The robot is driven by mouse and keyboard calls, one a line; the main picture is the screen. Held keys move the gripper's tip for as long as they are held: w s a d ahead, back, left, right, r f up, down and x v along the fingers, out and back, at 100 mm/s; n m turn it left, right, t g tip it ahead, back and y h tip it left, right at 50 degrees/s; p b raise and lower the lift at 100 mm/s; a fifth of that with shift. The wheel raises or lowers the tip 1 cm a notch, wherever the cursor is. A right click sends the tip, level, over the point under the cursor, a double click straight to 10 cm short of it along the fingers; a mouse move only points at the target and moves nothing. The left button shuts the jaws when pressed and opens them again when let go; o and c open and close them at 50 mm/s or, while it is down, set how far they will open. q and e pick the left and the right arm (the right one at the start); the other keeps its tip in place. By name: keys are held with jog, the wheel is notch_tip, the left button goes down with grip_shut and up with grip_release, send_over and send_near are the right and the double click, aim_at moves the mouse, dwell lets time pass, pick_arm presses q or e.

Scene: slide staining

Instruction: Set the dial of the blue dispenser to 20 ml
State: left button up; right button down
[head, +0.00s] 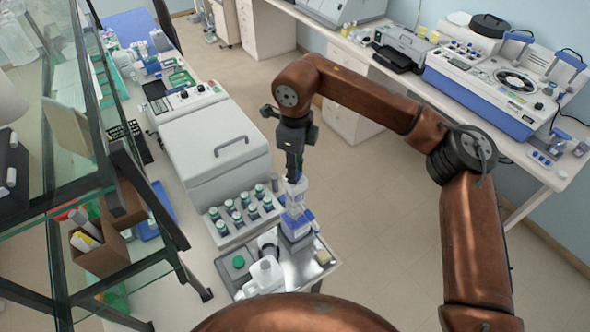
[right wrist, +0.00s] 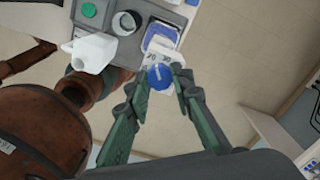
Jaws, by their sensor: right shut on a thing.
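The blue dispenser (head: 296,222) stands upright on the metal tray at the front end of the bench, its clear upper part under my right gripper (head: 295,172). In the right wrist view its blue dial (right wrist: 160,76) carries a white mark, and a white band with figures shows beside it. The figures are too small to read surely. In that view the fingertips of my right gripper (right wrist: 168,80) are closed in around the dial, one on each side. The right gripper is shut on the dial. My left gripper is in neither view.
A glass-shelved frame (head: 130,160) is at the far left. Open floor lies right.

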jog(key=shift+n, duration=0.6)
jog(key=c, duration=1.7)
grip_release()
jog(key=shift+r, duration=0.1)
notch_tip(320, 180, up, 12)
jog(key=shift+f, duration=0.1)
